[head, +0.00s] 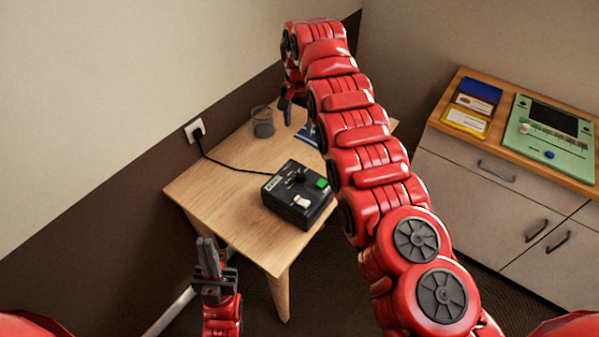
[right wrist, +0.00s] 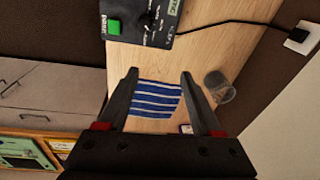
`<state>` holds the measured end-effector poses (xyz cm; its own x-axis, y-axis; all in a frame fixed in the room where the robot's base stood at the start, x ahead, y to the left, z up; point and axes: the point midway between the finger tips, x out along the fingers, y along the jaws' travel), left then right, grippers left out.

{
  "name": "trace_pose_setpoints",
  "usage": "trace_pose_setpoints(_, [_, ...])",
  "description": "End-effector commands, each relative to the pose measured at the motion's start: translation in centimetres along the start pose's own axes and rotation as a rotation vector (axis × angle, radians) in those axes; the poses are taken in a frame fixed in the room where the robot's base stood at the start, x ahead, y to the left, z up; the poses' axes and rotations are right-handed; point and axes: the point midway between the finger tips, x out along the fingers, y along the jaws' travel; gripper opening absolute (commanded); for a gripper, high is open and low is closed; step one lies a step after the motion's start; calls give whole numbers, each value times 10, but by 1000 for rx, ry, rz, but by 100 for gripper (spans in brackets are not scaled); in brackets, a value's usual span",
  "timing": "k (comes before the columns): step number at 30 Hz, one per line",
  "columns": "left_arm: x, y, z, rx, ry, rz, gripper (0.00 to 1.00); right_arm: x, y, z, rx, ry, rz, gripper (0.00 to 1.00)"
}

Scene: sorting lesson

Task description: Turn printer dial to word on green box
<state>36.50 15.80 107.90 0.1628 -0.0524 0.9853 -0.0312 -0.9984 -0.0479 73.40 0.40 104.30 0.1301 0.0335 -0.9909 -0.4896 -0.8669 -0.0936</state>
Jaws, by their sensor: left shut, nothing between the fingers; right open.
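A black box-shaped device (head: 290,205) sits on the small wooden table, with a black knob (head: 300,175), a green button (head: 322,183) and a white switch (head: 302,201) on top. It also shows in the right wrist view (right wrist: 132,36), cut off by the top edge. A pale green device (head: 548,140) with a dark screen and a blue knob (head: 549,155) lies on the cabinet. My left gripper (head: 206,243) is shut and empty beside the table's front left edge. My right gripper (right wrist: 157,76) is open and empty over the table's far part.
A blue-and-white striped cloth (right wrist: 155,98) and a clear cup (head: 263,122) are on the table (head: 215,185). A black cord runs from the device to a wall socket (head: 195,131). Blue and yellow boxes (head: 466,119) lie on the cabinet (head: 475,160). My right arm hides the table's right side.

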Motion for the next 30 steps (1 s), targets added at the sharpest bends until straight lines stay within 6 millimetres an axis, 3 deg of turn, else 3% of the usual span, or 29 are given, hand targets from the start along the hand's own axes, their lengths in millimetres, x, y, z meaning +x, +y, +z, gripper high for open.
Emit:
trace_pose_setpoints(3, [-2,0,0,0,0,0,0,-23,14,22,17,-70,70,67])
trace_pose_setpoints(8, [-11,0,2,0,0,0,0,-20,20,31,24,-97,99,67])
trace_pose_setpoints(14, [-38,2,7,0,0,0,0,10,22,35,22,-99,98,67])
trace_pose_setpoints(23, [-28,1,5,0,0,0,0,38,25,35,23,-95,98,67])
trace_pose_setpoints(30, [-14,1,2,0,0,0,0,89,31,42,21,-98,101,67])
